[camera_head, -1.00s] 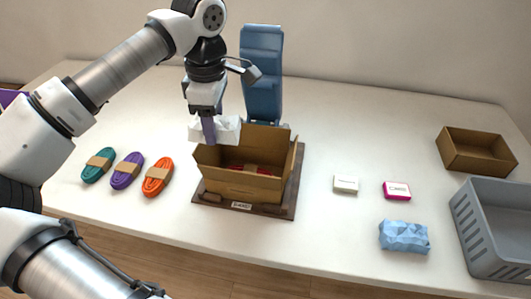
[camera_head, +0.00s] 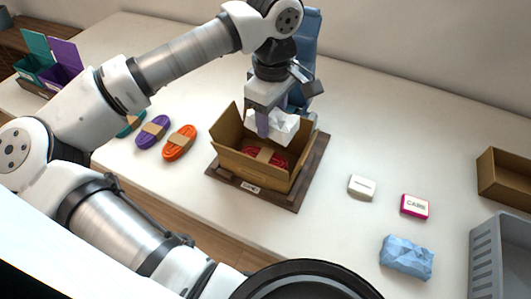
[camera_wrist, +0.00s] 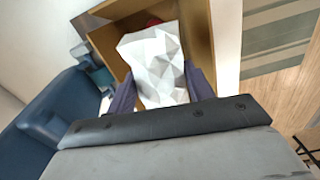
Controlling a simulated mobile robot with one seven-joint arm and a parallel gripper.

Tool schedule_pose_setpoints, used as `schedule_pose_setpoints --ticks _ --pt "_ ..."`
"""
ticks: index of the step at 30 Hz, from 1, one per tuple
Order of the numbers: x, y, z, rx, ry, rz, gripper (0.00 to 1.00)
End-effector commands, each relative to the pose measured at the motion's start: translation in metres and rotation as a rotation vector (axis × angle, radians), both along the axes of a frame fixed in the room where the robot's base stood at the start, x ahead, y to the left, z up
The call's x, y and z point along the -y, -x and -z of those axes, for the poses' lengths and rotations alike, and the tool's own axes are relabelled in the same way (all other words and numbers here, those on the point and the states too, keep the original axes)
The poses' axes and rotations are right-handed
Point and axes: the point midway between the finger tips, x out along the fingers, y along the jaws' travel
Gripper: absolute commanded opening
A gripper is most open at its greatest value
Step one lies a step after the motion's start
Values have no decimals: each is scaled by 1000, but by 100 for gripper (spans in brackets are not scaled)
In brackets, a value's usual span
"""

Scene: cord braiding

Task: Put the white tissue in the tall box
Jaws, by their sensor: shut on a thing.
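The white tissue (camera_head: 284,127) is a crumpled, faceted piece held between the fingers of my gripper (camera_head: 272,128). In the wrist view the white tissue (camera_wrist: 156,66) sits between the two purple-grey fingers of my gripper (camera_wrist: 160,92). The tall brown cardboard box (camera_head: 240,165) stands open on a dark board (camera_head: 293,195) with a small label. The tissue is at the box's opening, over its back part. A red cord bundle with a tan band (camera_head: 265,157) lies inside the box. The wrist view shows the box wall (camera_wrist: 200,30) around the tissue.
Teal, purple (camera_head: 152,132) and orange (camera_head: 179,143) cord bundles lie left of the box. A white small box (camera_head: 362,187), a pink card box (camera_head: 415,206) and a blue crumpled packet (camera_head: 407,257) lie right. A brown tray (camera_head: 505,176) and grey crate (camera_head: 499,262) stand far right.

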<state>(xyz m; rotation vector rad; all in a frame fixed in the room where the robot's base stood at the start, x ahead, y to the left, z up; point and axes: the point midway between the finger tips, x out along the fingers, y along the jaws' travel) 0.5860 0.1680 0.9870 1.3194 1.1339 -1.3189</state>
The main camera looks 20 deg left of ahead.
Motion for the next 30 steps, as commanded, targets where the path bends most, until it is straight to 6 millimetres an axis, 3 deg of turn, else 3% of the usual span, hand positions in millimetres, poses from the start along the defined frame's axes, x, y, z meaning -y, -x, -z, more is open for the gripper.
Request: schedule_pose_setpoints --ticks 9,19,20,24,26,30 --pt "0 0 39 0 1 -1 31" --pt "0 0 43 0 0 -1 31" --pt "0 0 43 0 0 -1 53" --pt "0 0 43 0 0 -1 71" --pt "0 0 43 0 0 -1 77" --pt "0 0 43 0 0 -1 77"
